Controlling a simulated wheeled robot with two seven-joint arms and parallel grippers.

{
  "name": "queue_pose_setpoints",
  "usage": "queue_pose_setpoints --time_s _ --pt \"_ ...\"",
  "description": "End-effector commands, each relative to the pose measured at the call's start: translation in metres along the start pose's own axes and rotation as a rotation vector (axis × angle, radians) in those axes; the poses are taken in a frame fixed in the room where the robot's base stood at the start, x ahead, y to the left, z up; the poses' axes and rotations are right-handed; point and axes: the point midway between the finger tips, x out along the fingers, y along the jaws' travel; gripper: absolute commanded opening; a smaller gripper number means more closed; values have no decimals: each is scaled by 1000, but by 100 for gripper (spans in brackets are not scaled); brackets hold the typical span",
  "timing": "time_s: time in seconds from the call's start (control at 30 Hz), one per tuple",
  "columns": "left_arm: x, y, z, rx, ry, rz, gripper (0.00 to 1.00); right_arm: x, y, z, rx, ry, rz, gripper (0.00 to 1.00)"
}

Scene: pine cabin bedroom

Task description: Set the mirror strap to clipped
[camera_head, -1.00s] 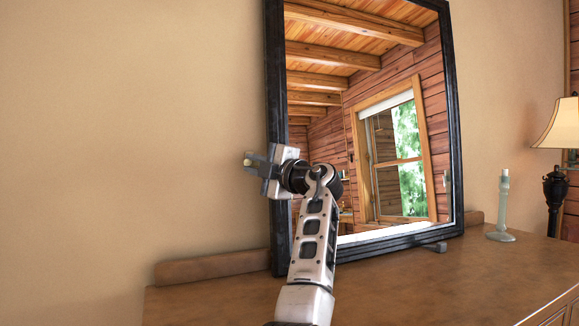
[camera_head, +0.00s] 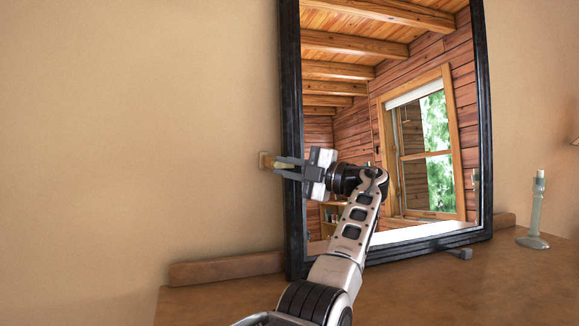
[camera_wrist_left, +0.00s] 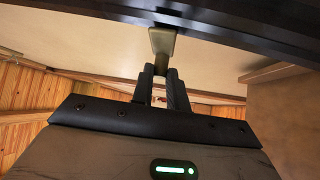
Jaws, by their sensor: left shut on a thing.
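The black-framed mirror (camera_head: 292,120) leans upright against the wall on the dresser. My left gripper (camera_head: 278,166) reaches across its left frame edge, fingers pointing left. It is shut on a small tan end piece, which I take for the mirror strap (camera_head: 276,162). A small brown plate (camera_head: 264,160) on the wall is right beside the fingertips; I cannot tell whether the strap touches it. In the left wrist view the pale strap piece (camera_wrist_left: 162,42) is at the fingertips, close to the dark frame (camera_wrist_left: 230,24). The rest of the strap is hidden. My right gripper is not in view.
A low wooden back rail (camera_head: 225,268) runs along the wall. A pale green candlestick (camera_head: 536,215) stands to the right. The wall left of the mirror is bare.

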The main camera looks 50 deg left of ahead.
Motion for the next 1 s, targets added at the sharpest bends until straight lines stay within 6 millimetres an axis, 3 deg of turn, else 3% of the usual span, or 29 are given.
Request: queue_pose_setpoints --time_s 0.17,0.2,0.27,0.67,0.77,1.0 --pt "2 3 0 -2 0 5 0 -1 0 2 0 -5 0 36" --pt "2 3 0 -3 0 5 27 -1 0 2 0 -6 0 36" --pt "2 2 0 -3 0 5 38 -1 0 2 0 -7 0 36" --pt "-10 1 1 0 -4 3 38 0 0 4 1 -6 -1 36" --pt "-26 1 0 -1 -4 3 38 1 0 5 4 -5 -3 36" --pt "-84 2 0 0 -4 5 38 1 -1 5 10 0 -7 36"
